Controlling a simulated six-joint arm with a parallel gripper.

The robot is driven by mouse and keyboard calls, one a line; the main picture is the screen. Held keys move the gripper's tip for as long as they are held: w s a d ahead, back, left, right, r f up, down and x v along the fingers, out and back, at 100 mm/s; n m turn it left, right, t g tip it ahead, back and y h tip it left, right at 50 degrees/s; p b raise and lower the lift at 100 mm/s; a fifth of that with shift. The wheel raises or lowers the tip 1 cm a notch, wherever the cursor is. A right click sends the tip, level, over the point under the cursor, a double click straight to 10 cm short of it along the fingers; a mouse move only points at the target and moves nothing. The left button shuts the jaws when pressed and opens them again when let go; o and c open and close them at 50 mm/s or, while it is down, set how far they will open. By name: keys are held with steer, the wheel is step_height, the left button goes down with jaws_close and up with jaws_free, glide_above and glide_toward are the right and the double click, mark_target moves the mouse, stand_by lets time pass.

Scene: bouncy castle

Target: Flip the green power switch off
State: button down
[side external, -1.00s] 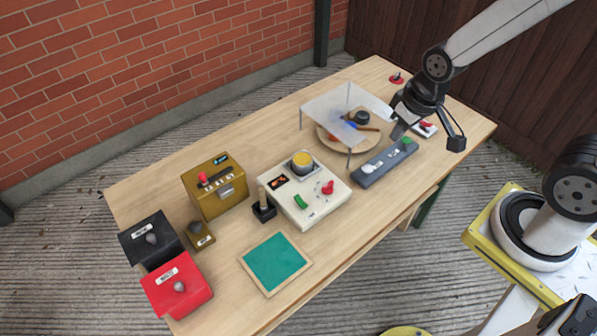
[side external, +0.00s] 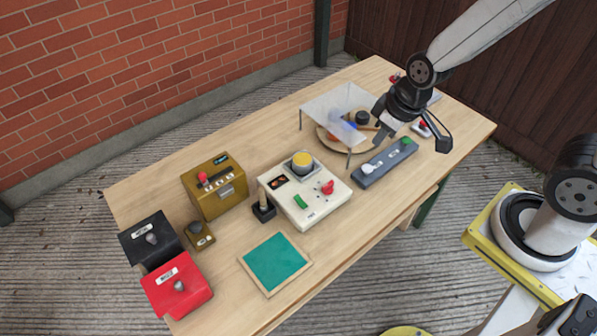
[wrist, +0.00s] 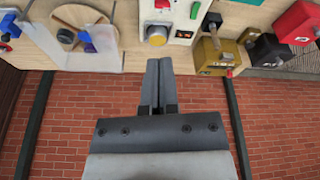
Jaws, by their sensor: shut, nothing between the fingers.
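The green switch (side external: 300,202) is a small rocker on the front left of a cream control box (side external: 325,210), which also carries a red knob (side external: 327,187) and a yellow dome button (side external: 302,160). In the wrist view the green switch (wrist: 195,10) is at the top edge, right of centre. Whether it is on or off is too small to tell. My gripper (side external: 379,139) is shut and empty, above the table to the right of the box and apart from the switch. In the wrist view its fingers (wrist: 159,64) are together.
A grey strip (side external: 385,165) with a green button lies between my gripper and the box. A clear raised cover (side external: 340,105) stands over a round wooden board behind. A dark post (side external: 264,208) stands left of the box. A green mat (side external: 275,263) lies in front.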

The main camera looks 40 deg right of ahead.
mark_target(299, 199)
steer(key=w+a+f+n+t, duration=0.2)
steer(key=w+a+f+n, duration=0.3)
steer(key=a+f+n, duration=0.4)
steer(key=shift+w+a+f+n+h, duration=0.3)
steer(key=shift+a+n, duration=0.7)
steer(key=shift+n, duration=2.1)
steer(key=shift+w+r, duration=0.1)
steer(key=shift+x, duration=6.95)
